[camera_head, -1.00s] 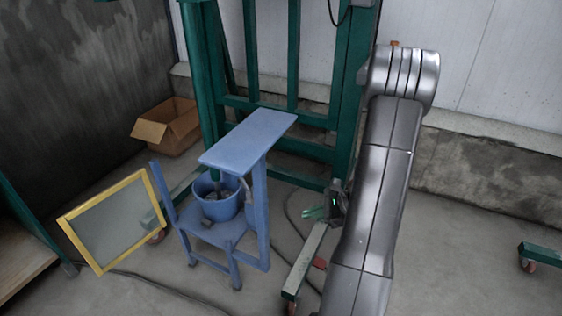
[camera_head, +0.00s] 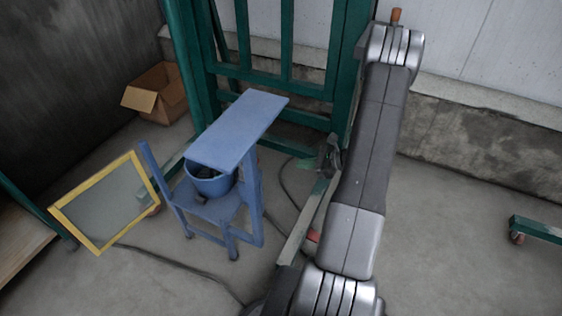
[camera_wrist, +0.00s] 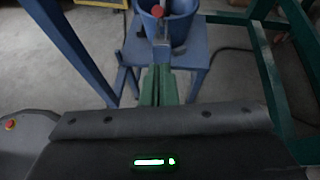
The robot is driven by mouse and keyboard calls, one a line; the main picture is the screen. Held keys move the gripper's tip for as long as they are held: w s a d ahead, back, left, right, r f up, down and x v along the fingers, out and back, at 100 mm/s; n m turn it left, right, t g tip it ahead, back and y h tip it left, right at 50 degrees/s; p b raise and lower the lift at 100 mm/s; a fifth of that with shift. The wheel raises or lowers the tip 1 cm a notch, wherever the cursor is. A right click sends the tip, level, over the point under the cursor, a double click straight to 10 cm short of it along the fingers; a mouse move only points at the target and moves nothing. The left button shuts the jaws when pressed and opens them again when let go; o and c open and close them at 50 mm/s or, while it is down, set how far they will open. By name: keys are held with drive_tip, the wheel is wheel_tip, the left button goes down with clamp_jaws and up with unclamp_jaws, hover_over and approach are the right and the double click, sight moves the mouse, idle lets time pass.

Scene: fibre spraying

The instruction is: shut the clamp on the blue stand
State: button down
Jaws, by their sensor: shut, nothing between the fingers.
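The blue stand (camera_head: 240,131) stands left of my arm, with a high top board and a lower shelf. In the wrist view its lower shelf (camera_wrist: 186,60) is beyond my fingers. A blue bucket (camera_head: 208,186) sits on that shelf. A small red-tipped grey part, seemingly the clamp (camera_wrist: 158,12), shows in front of the bucket in the wrist view. I cannot tell whether it is open or touching my fingers. In the head view I cannot make the clamp out. My gripper (camera_wrist: 158,68) has green fingers, shut and empty, pointing toward it.
A green frame (camera_head: 240,74) stands behind the stand. A yellow-edged panel (camera_head: 101,205) leans at the left, and an open cardboard box (camera_head: 160,98) lies behind it. Cables run over the floor. The floor at the right is mostly clear, apart from a green wheeled foot (camera_head: 537,228).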

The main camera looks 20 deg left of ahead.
drive_tip(key=a+r+x, duration=0.1)
drive_tip(key=r+x, duration=0.1)
drive_tip(key=x, duration=1)
drive_tip(key=shift+a+r, duration=0.15)
drive_tip(key=shift+a, duration=0.15)
drive_tip(key=shift+s+r, duration=0.1)
drive_tip(key=shift+s, duration=0.05)
drive_tip(key=shift+h, duration=0.8)
drive_tip(key=a+r+p, duration=0.2)
drive_tip(key=a+r, duration=0.1)
drive_tip(key=shift+a+r, duration=0.1)
drive_tip(key=shift+a, duration=0.25)
drive_tip(key=shift+a+r, duration=0.2)
drive_tip(key=shift+a, duration=0.15)
drive_tip(key=shift+w, duration=0.2)
